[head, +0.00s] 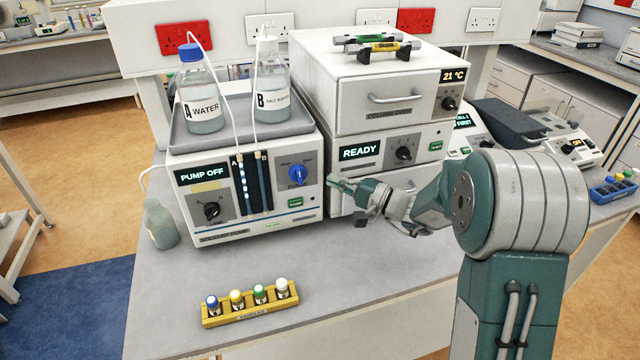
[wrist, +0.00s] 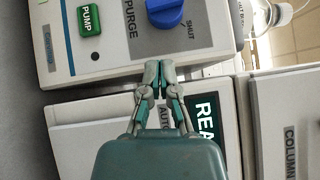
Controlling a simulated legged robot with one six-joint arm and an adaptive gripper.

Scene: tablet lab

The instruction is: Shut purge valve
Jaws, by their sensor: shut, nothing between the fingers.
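The purge valve is a blue knob (head: 297,174) on the right of the pump unit's front panel. In the wrist view the blue knob (wrist: 165,12) is at the top edge, partly cut off, beside the printed words PURGE and SHUT. The knob's exact setting is hard to tell. My gripper (head: 336,184) is just right of the pump unit, apart from the knob. In the wrist view my gripper (wrist: 159,70) has its fingertips together and empty, below the knob in the picture, near the pump panel's edge.
The pump unit (head: 243,234) reads PUMP OFF and carries bottles A (head: 203,95) and B (head: 271,90) in a tray. A green PUMP button (wrist: 89,20) is near the knob. A yellow vial rack (head: 250,314) is in front.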

